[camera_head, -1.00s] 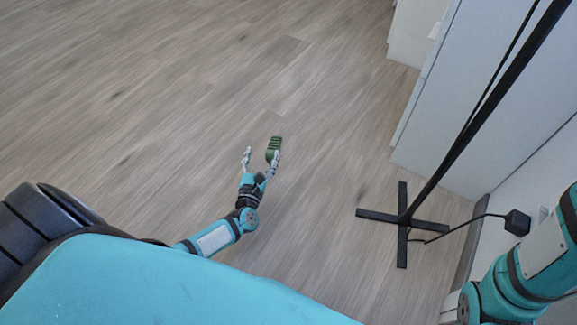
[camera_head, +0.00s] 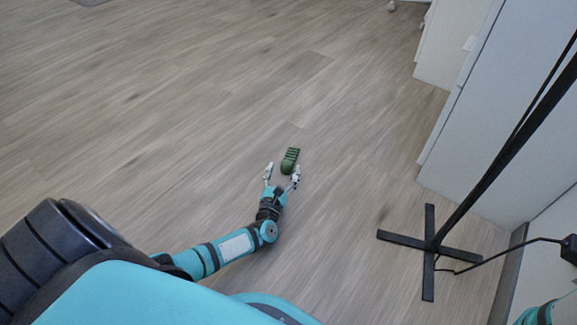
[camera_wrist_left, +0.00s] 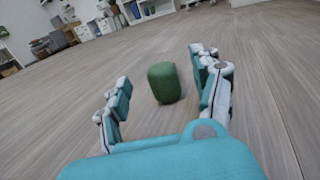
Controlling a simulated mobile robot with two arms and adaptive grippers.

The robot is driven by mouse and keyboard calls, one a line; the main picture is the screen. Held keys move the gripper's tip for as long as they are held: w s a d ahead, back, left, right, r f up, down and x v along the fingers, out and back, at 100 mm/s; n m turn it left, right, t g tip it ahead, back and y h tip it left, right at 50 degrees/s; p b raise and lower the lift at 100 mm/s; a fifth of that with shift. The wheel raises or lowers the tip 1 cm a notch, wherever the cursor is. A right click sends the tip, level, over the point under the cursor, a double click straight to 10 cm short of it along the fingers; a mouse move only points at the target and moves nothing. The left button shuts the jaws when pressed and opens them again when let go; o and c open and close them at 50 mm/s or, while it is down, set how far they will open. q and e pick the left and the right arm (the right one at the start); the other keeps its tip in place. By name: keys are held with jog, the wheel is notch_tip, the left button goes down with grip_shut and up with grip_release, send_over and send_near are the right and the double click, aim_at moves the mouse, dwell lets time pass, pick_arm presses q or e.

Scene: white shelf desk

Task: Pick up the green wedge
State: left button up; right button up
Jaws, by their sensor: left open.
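The green wedge (camera_head: 290,160) lies on the wooden floor, with ridges across its top. My left gripper (camera_head: 282,174) is open and empty, low over the floor. The wedge is just beyond its fingertips, nearer the right finger in the head view. In the left wrist view, the wedge (camera_wrist_left: 164,83) shows as a rounded green block ahead, between the two spread fingers of the left gripper (camera_wrist_left: 160,88) and closer to the right one. My right gripper is not in view; only a bit of teal arm shows at the lower right.
A black stand with a cross-shaped foot (camera_head: 429,244) and a slanting pole is on the right. White cabinets (camera_head: 470,110) line the right side. A black cable (camera_head: 495,254) runs from near the stand to the wall. The floor to the left is clear.

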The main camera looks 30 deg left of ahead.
aim_at(285, 167)
pick_arm(q)
jog(key=b+x, duration=0.1)
jog(key=x, duration=0.1)
jog(key=shift+w+a+f, duration=0.15)
jog(key=shift+w, duration=0.25)
jog(key=shift+w+a, duration=0.15)
jog(key=shift+w, duration=0.3)
jog(key=c, duration=1.3)
